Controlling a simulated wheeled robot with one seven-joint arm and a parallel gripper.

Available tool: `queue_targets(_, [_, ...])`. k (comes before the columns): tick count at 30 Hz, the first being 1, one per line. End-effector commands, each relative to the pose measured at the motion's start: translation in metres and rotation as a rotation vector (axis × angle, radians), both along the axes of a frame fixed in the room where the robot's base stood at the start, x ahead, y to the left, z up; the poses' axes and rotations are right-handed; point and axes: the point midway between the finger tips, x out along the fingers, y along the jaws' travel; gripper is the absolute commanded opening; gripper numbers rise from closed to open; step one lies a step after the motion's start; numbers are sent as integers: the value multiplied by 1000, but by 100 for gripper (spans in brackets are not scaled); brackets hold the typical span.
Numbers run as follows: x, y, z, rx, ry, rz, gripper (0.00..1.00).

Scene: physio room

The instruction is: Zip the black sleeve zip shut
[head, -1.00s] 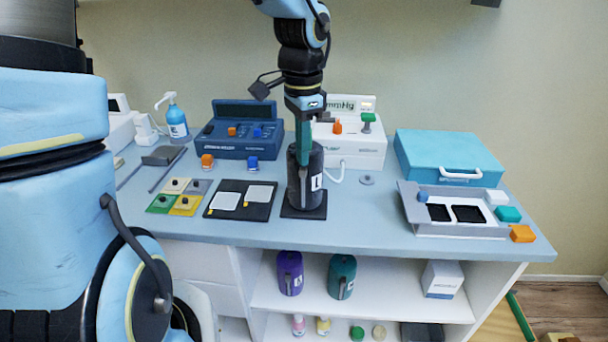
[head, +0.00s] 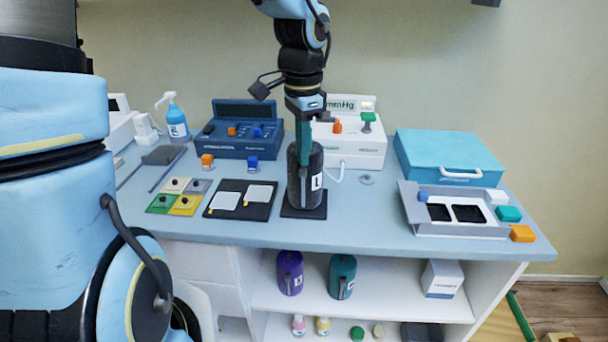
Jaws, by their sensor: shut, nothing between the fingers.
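The black sleeve (head: 316,189) stands upright on a dark square base (head: 289,212) near the middle of the counter. It has a white label marked with an L on its right side. My gripper (head: 304,160) points straight down at the sleeve's upper front, with its greenish fingers shut and overlapping the sleeve in the picture. I see nothing held between the fingers. A strip runs down the sleeve's front below the fingertips, but the zip's slider is too small or hidden to make out.
A white pressure device (head: 368,150) stands close behind the sleeve, and a blue stimulation box (head: 240,146) behind left. A black mat with white pads (head: 228,212) lies left. A grey tray (head: 460,231) and teal case (head: 450,156) are right. Purple (head: 290,272) and teal (head: 342,276) sleeves stand on the shelf below.

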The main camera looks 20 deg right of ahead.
Motion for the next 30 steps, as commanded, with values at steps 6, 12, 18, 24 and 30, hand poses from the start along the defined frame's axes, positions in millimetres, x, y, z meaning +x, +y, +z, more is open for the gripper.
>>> queue_targets(6, [0, 0, -10, 0, 0, 0, 0])
queue_targets(12, [0, 0, -18, 0, 0, 0, 0])
queue_targets(18, [0, 0, -26, 1, 0, 0, 0])
queue_targets(24, [0, 0, -33, 1, 1, 0, 0])
queue_targets(30, [-4, 2, -28, 1, 0, 0, 0])
